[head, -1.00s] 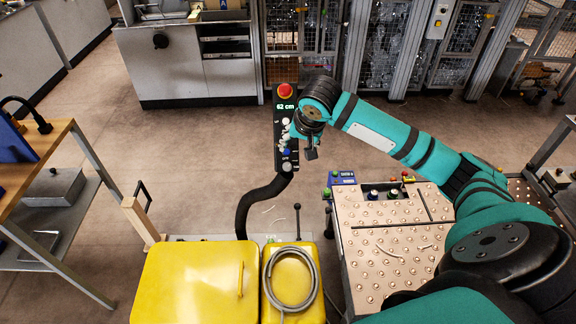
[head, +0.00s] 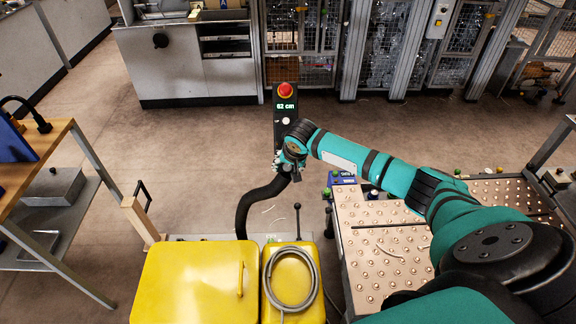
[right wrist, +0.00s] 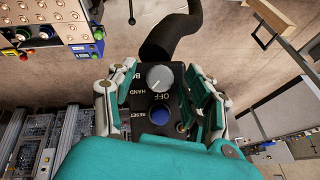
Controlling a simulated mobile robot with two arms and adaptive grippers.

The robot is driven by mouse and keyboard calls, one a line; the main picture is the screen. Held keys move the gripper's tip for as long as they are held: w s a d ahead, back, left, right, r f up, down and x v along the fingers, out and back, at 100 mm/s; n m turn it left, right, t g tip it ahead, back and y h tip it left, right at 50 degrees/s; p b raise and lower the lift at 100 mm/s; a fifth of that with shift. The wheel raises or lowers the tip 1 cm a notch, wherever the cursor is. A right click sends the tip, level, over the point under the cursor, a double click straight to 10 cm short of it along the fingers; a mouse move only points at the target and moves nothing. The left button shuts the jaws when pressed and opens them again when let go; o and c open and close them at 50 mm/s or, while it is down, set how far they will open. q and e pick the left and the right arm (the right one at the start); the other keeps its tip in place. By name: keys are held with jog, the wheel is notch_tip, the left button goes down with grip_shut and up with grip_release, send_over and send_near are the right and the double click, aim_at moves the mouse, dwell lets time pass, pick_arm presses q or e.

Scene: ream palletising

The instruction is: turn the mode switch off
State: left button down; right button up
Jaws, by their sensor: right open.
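The mode switch is a round grey knob (right wrist: 159,78) on a black control panel (head: 286,117), and the labels OFF and HAND show beside it in the right wrist view. Its exact pointer setting is hard to tell. A blue RESET button (right wrist: 160,117) sits next to the knob. My right gripper (right wrist: 160,99) is open, with one finger on each side of the panel's end and the knob between them, not visibly gripped. In the head view the right gripper (head: 292,168) hides the panel's lower part, including the knob. My left gripper is out of view.
The panel carries a red stop button (head: 285,90) and a display reading 62 cm. A black hose (head: 250,203) curves below it. A ball-studded table (head: 385,262) is at right, yellow covers (head: 195,285) in front, and a wooden-topped bench (head: 40,165) at left.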

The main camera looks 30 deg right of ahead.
jog(key=shift+c, duration=0.4)
grip_shut()
jog(key=p, duration=0.1)
jog(key=n+p, duration=0.1)
jog(key=shift+a+r+n+g+h+p, duration=0.1)
jog(key=shift+r+n+g+h+p, duration=0.2)
jog(key=shift+p, duration=0.1)
jog(key=shift+n+h+p, duration=0.3)
jog(key=shift+n+p, duration=0.3)
jog(key=shift+p, duration=0.2)
jog(key=shift+a+f+n+g+h+p, duration=0.15)
jog(key=shift+n+g+h+p, duration=0.3)
jog(key=shift+n+p, duration=0.45)
jog(key=shift+w+f+n+h+p, duration=0.1)
jog(key=shift+n+h+p, duration=0.55)
jog(key=shift+n, duration=0.65)
